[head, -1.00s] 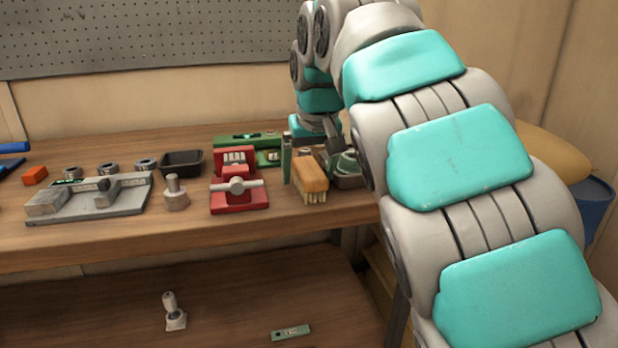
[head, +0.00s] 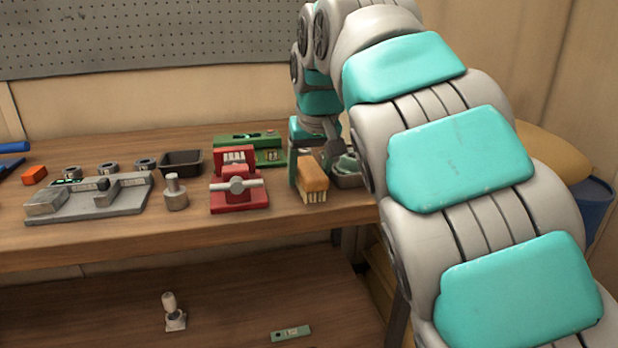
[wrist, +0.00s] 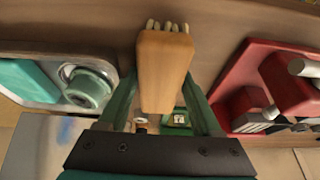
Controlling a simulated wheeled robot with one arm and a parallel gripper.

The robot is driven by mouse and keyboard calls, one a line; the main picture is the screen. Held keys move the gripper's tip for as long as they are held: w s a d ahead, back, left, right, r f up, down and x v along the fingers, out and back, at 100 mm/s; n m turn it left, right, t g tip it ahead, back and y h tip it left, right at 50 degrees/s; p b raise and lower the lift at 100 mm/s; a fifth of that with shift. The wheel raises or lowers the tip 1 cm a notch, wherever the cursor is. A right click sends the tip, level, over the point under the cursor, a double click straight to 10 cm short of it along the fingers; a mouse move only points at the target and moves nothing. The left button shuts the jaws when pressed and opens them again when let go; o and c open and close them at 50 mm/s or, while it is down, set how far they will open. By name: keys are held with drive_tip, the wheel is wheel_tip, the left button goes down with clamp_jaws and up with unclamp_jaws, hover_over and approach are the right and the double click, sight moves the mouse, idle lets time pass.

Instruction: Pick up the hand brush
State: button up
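The hand brush (head: 312,174) has an orange-brown wooden block and pale bristles. It stands near the front edge of the workbench at the right, bristles down. In the wrist view the brush (wrist: 165,72) lies between the two green fingers of my gripper (wrist: 160,88), with a finger against each long side. My gripper is shut on it. In the head view my gripper (head: 311,160) is partly hidden behind the brush and my arm. The brush looks to be still at bench height.
A red vise-like fixture (head: 238,190) stands close left of the brush. A grey tray (head: 347,180) with green parts is close on its right. A green device (head: 240,142) lies behind. A metal block (head: 176,194) and a dark bin (head: 181,163) stand further left.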

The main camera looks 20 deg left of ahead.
sight(307, 164)
clamp_jaws()
idle(0.3)
drive_tip(key=shift+r, duration=2.05)
drive_tip(key=s+d+b, duration=0.1)
drive_tip(key=s+d, duration=0.3)
drive_tip(key=s, duration=0.3)
drive_tip(key=s+d+r+b, duration=0.1)
drive_tip(key=s+d, duration=0.2)
drive_tip(key=s, duration=0.4)
drive_tip(key=shift+d+r+b, duration=0.2)
drive_tip(key=shift+d+b, duration=0.2)
